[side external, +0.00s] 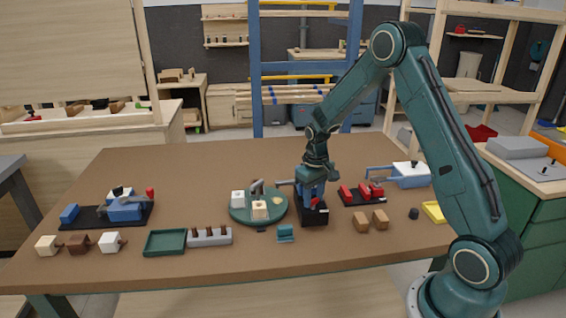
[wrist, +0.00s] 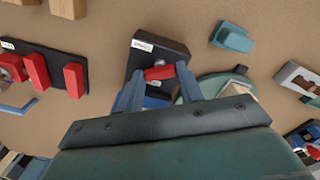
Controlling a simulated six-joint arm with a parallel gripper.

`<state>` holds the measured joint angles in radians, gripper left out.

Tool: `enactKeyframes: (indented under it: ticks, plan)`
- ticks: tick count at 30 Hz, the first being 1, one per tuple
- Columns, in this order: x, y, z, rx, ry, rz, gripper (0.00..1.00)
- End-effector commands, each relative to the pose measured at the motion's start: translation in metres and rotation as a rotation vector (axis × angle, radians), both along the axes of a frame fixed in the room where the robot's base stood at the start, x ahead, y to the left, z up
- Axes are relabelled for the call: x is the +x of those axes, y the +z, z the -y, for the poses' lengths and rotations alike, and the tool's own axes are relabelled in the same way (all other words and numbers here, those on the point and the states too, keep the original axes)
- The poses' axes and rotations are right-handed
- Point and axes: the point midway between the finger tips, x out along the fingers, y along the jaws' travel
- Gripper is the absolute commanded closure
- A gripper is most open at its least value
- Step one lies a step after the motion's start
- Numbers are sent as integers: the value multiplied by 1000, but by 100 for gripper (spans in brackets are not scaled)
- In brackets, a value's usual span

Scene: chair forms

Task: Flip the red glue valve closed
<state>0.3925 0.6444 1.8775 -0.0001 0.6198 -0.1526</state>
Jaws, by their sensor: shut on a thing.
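The red glue valve (wrist: 159,72) is a small red handle on a black block with a white label (wrist: 147,53). In the wrist view my gripper (wrist: 160,80) has a finger on each side of the red handle and is shut on it. In the side view my gripper (side external: 311,201) points down at the black block (side external: 313,219), and its fingers are small there. A blue part (wrist: 155,102) shows between the fingers, below the handle. The gripper body hides the rest of the block in the wrist view.
A round green plate (side external: 240,214) with cream blocks stands just left. A black base with red blocks (side external: 362,199) is just right. A teal block (side external: 285,233) lies in front. Brown blocks (side external: 380,219) lie front right. The table's front strip is mostly clear.

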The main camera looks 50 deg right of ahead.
Motion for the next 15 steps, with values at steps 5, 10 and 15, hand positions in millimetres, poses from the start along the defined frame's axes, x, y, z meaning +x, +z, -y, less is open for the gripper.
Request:
enactKeyframes:
  ticks: [5, 10, 15]
  plan:
    - [0, 1, 0, 0, -139, 0, 86]
    - [0, 1, 0, 0, -281, 0, 86]
    - [0, 1, 0, 0, -408, 1, 86]
